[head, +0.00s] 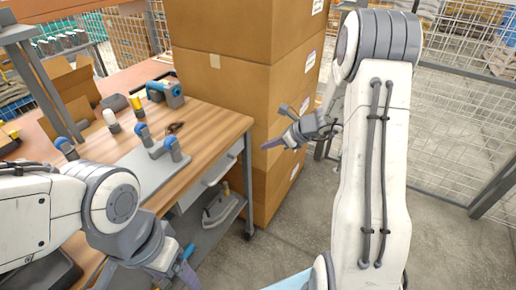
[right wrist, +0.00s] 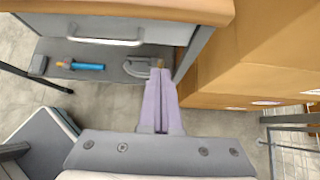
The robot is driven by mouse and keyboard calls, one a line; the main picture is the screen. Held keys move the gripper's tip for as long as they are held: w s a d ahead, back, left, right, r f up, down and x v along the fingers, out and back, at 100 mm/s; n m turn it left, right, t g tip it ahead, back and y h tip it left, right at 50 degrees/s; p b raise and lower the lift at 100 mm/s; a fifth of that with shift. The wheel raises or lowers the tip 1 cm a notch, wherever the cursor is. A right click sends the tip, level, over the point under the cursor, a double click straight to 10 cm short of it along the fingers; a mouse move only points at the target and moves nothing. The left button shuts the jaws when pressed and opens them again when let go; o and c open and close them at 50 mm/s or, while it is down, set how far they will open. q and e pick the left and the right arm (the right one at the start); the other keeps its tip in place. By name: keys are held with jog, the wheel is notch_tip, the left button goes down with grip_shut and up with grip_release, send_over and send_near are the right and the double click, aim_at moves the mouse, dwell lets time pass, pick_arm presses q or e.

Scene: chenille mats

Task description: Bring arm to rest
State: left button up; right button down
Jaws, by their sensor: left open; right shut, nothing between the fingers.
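My right arm reaches in from the right in the head view. Its gripper (head: 272,144) is in front of the stacked cardboard boxes, to the right of the workbench. In the right wrist view its two purple fingers (right wrist: 162,102) are together with nothing between them. My left gripper (head: 188,275) is at the bottom left of the head view, beside the front edge of the workbench. It is open, and its fingertips are partly cut off by the lower picture edge.
The wooden workbench (head: 215,122) holds a grey board (head: 150,172) with blue-topped pieces. A lower shelf (head: 205,235) carries several tools. Tall cardboard boxes (head: 285,95) stand beside the bench. A wire fence (head: 450,120) is behind my right arm. Bare floor lies between bench and fence.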

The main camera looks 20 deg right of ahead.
jog(key=s+a+r+n+g+p, duration=0.25)
jog(key=s+a+r+n, duration=0.35)
jog(key=s+a+n, duration=0.4)
jog(key=s+a+r+n+g+p, duration=0.2)
jog(key=s+a+r+n+g, duration=0.35)
jog(key=a, duration=0.65)
jog(key=s+r+n+h+p, duration=0.2)
jog(key=s+n, duration=0.6)
jog(key=n, duration=0.2)
jog(key=s+r+n+h+p, duration=0.2)
jog(key=s+r+n, duration=0.1)
jog(key=s+n, duration=0.6)
jog(key=shift+s+n+t+h, duration=0.3)
jog(key=shift+n+h, duration=0.1)
jog(key=shift+n, duration=0.15)
